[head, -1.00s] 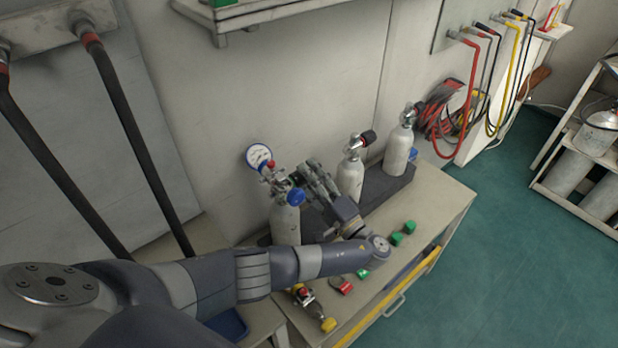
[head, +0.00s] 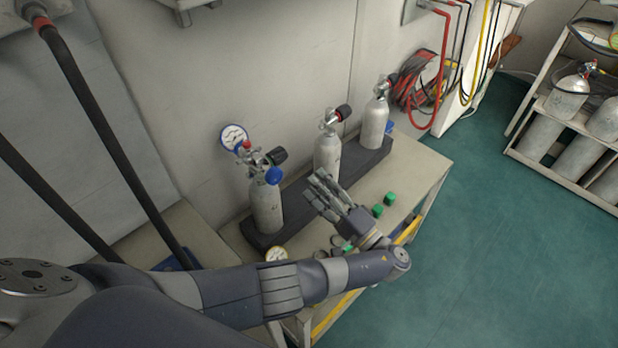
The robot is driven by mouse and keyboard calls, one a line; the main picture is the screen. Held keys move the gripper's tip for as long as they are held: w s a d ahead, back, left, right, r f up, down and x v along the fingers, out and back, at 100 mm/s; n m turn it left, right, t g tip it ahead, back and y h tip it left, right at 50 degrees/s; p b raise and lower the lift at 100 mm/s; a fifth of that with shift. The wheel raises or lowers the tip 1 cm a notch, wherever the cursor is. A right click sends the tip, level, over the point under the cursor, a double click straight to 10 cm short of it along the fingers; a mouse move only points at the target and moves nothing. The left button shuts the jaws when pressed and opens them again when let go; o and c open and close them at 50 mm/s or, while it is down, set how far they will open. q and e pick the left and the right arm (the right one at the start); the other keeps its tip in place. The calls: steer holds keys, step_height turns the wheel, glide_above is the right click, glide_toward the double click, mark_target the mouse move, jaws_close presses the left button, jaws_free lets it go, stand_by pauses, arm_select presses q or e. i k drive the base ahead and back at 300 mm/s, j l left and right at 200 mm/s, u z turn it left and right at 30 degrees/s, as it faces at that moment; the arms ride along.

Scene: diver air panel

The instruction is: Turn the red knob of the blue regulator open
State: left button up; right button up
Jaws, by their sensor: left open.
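The blue regulator (head: 273,176) is mounted on the valve of the leftmost grey cylinder (head: 265,208). It has a round blue-rimmed gauge (head: 233,138) and a blue cap facing the front. A small red knob (head: 246,145) shows beside the gauge; its turn position cannot be told. A dark valve knob (head: 278,156) points right. My left gripper (head: 318,188) is open and empty, to the right of the regulator and apart from it, in front of the middle cylinder (head: 327,156). My right gripper is not in view.
A dark rack (head: 364,159) holds the cylinders against the wall. Green caps (head: 390,198) and a pale gauge (head: 276,254) lie on the bench. My left arm covers part of the bench front. Hoses (head: 443,70) hang at the back right.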

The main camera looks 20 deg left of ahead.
mark_target(246, 144)
steer(key=k+l, duration=0.1)
steer(key=l, duration=0.25)
steer(key=k+l, duration=0.1)
steer(key=l, duration=0.25)
steer(key=k+l, duration=0.1)
steer(key=l, duration=0.25)
steer(key=k+l, duration=0.1)
steer(key=l, duration=0.25)
